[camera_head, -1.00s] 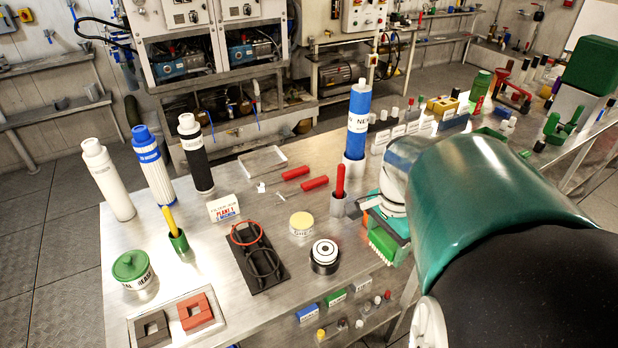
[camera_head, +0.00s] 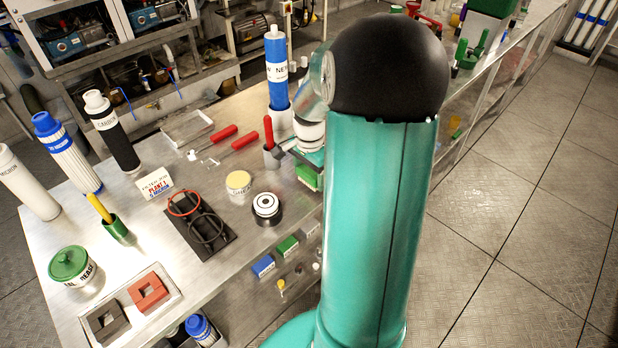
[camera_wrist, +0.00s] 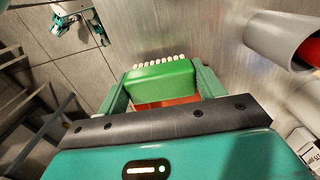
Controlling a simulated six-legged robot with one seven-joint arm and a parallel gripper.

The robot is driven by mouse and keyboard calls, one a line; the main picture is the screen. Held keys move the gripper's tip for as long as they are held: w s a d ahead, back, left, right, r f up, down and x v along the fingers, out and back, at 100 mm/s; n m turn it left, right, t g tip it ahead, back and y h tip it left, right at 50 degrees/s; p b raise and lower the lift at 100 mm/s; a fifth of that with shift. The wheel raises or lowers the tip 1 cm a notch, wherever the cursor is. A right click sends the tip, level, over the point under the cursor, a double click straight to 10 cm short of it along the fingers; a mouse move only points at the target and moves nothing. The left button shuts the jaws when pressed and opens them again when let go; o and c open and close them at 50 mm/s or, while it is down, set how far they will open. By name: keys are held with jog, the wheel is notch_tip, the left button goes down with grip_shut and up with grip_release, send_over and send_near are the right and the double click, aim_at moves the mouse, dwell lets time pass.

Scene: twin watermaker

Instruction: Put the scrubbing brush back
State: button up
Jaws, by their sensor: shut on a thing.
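The scrubbing brush (camera_wrist: 160,78) is a green block with a row of white bristles, seen in the wrist view. My gripper (camera_wrist: 162,90) is shut on it, one green finger on each side. A reddish patch shows between the fingers behind the block; I cannot tell what it is. In the head view the brush (camera_head: 310,177) is a small green patch under my gripper (camera_head: 306,160), near the bench's front edge, right of a grey cup (camera_head: 271,158). My arm hides part of it. I cannot tell whether the brush touches the bench.
The grey cup, with a red-handled tool (camera_head: 268,131), stands close to my gripper. A blue filter (camera_head: 277,85) stands upright behind it. Open floor (camera_head: 520,210) is at right.

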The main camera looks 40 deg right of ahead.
jog(key=shift+f, duration=0.95)
jog(key=o, duration=1)
jog(key=shift+f, duration=0.1)
